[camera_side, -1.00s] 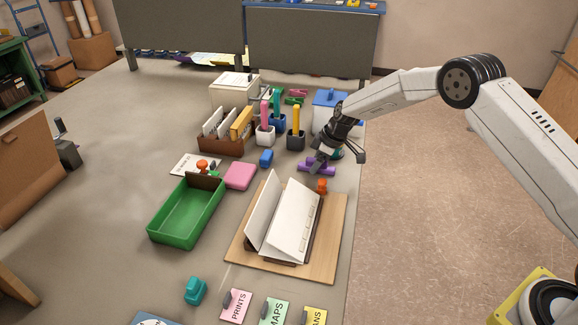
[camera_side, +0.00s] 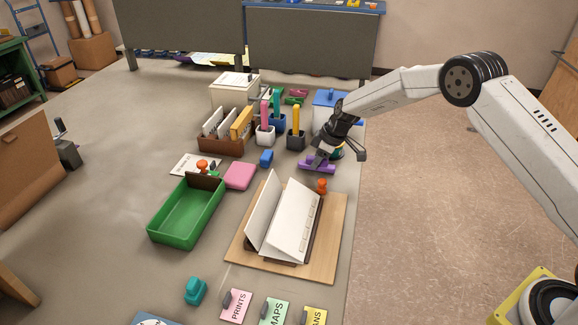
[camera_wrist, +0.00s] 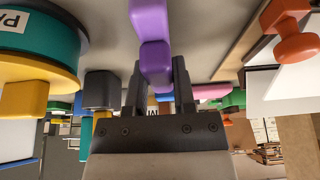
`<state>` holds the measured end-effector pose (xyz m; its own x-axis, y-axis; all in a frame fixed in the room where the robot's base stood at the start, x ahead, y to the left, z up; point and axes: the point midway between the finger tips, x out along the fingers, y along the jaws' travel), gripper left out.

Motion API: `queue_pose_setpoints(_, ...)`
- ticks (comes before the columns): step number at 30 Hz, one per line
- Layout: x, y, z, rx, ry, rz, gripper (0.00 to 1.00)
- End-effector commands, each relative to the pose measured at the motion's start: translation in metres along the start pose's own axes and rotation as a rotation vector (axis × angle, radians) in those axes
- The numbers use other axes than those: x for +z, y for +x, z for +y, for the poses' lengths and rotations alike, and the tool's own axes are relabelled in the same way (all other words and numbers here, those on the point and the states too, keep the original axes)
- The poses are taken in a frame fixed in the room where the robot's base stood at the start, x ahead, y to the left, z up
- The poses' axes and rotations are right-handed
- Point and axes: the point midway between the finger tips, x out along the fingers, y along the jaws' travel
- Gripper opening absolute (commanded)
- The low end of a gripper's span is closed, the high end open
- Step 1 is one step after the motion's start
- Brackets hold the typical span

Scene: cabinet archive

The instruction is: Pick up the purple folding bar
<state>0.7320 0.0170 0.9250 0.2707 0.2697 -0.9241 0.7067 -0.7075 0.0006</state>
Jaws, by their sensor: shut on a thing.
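The purple folding bar (camera_side: 318,166) is at the right edge of the table in the side view, behind the open book stand. In the wrist view the purple bar (camera_wrist: 151,22) runs down from the top edge to between the two dark fingers. My gripper (camera_side: 321,157) is over the bar in the side view, and its body hides part of it. In the wrist view my gripper (camera_wrist: 157,72) is shut on the near part of the bar. I cannot tell clearly whether the bar is clear of the table.
An orange knobbed stamp (camera_side: 322,186) and an open white book (camera_side: 291,222) on a wooden board (camera_side: 336,240) are just in front. A dark cup (camera_side: 296,142) with a yellow marker stands left of my gripper, and a blue-lidded box (camera_side: 330,98) behind.

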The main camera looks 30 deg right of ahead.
Motion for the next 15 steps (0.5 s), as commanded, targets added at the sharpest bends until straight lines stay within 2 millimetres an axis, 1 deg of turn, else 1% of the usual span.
queue_pose_setpoints(7,-0.011,-0.026,0.000,0.002,-0.001,0.003,0.00)
queue_pose_setpoints(11,-0.008,-0.038,-0.007,0.001,-0.001,0.002,0.00)
queue_pose_setpoints(15,-0.005,-0.055,-0.015,0.001,0.000,0.002,0.00)
